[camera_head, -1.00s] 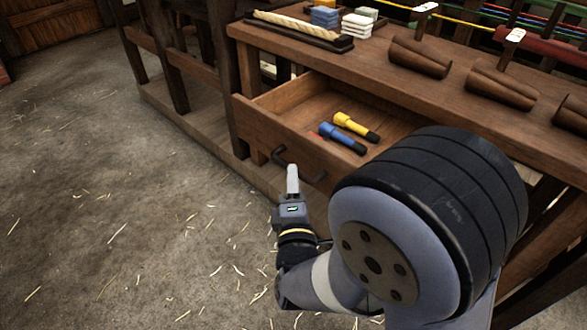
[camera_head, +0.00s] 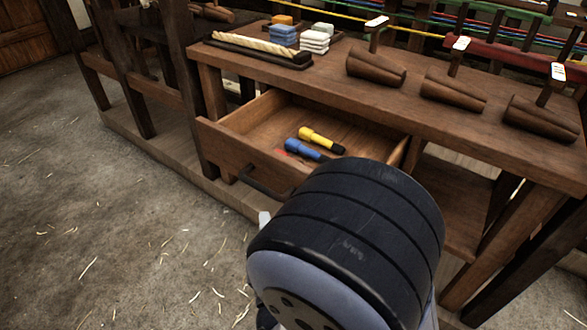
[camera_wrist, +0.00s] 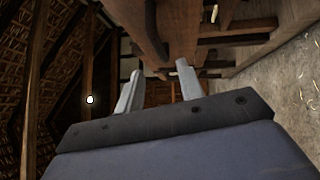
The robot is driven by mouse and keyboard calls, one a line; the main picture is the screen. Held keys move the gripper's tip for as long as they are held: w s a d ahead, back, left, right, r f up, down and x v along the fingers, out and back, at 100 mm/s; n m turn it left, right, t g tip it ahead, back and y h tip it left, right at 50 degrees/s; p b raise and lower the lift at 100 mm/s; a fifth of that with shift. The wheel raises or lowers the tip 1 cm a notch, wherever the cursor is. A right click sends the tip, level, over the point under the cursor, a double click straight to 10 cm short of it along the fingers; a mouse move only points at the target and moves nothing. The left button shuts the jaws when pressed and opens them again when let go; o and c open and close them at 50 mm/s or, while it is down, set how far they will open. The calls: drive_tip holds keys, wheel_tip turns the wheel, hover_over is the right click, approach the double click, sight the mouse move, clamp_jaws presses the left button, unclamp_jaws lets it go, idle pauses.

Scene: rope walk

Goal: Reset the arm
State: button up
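My gripper (camera_wrist: 159,68) shows in the wrist view with its two pale fingers apart and nothing visible between them. In the head view my arm hides most of it; a small pale tip (camera_head: 264,218) shows just below the drawer's handle. Whether it touches the handle is hard to tell, but it looks apart. The wooden drawer (camera_head: 240,148) of the bench stands open. Its dark handle (camera_head: 262,186) is on the front face. In the drawer lie a yellow tool (camera_head: 318,137) and a blue tool (camera_head: 303,149), both dark-ended, and a small red piece beside them, partly hidden.
The bench top (camera_head: 330,85) carries a tray with a rope piece (camera_head: 258,46), blue blocks (camera_head: 284,36), white blocks (camera_head: 316,40) and several brown wooden cones (camera_head: 376,67). Coloured lines run behind. The straw-strewn floor (camera_head: 90,220) at left is clear.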

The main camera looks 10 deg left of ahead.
sight(265, 187)
drive_tip(key=b+x, duration=0.1)
drive_tip(key=x, duration=0.9)
drive_tip(key=shift+w+b, duration=0.1)
drive_tip(key=shift+b, duration=0.2)
drive_tip(key=shift+w+a+r, duration=0.1)
drive_tip(key=shift+w+r, duration=0.05)
drive_tip(key=shift+w, duration=0.4)
